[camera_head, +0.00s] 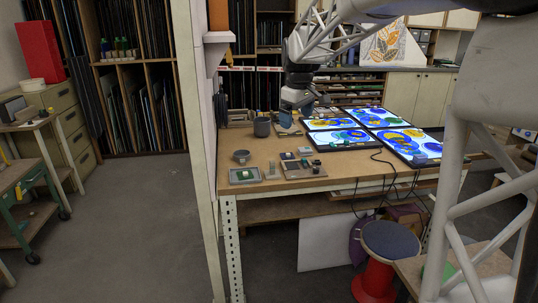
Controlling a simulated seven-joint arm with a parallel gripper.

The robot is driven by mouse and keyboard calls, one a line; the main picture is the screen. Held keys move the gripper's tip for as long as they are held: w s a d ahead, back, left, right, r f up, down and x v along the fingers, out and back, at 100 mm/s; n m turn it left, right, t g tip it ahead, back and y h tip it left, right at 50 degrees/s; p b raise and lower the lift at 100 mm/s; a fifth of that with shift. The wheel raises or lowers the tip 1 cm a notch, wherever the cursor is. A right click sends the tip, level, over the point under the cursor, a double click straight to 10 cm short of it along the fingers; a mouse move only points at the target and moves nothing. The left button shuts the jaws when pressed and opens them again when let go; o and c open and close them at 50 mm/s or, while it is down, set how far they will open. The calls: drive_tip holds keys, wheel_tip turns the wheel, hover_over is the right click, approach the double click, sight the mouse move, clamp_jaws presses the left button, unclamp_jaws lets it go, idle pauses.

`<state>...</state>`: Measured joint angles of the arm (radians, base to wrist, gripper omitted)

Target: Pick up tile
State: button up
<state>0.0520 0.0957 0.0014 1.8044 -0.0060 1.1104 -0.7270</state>
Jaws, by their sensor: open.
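My gripper (302,112) hangs over the back left part of the wooden workbench (340,176), pointing down. Its fingers are small and dark here, apart from the small pieces at the bench's front. Several small tile-like pieces lie there: a pale one (305,151) and a dark one (287,156) on or beside a brown board (297,173). A small green piece (316,166) is at the board's right. A grey tray (234,180) with a pale inside lies at the front left. I cannot tell which piece is the task's tile.
Lit panels with blue and yellow glass designs (408,140) cover the bench's right side. A dark cup (262,127) and a grey bowl (241,156) stand at the left. A white post (200,130) rises by the bench's left edge. Cables hang over the front. A red stool (375,285) stands below.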

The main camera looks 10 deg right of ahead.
drive_tip(key=w+d+f+n, duration=0.2)
drive_tip(key=w+f+n, duration=0.1)
drive_tip(key=w, duration=1.2)
drive_tip(key=n+g, duration=0.1)
drive_tip(key=n, duration=0.6)
hover_over(287, 154)
drive_tip(key=w, duration=0.2)
drive_tip(key=f, duration=2.4)
drive_tip(key=shift+s+d+f, duration=0.25)
drive_tip(key=shift+d, duration=0.1)
drive_tip(key=shift+w+d+f, duration=0.1)
drive_tip(key=shift+w+f, duration=0.2)
drive_tip(key=shift+f, duration=0.2)
drive_tip(key=shift+f, duration=1.3)
drive_tip(key=shift+f, duration=0.1)
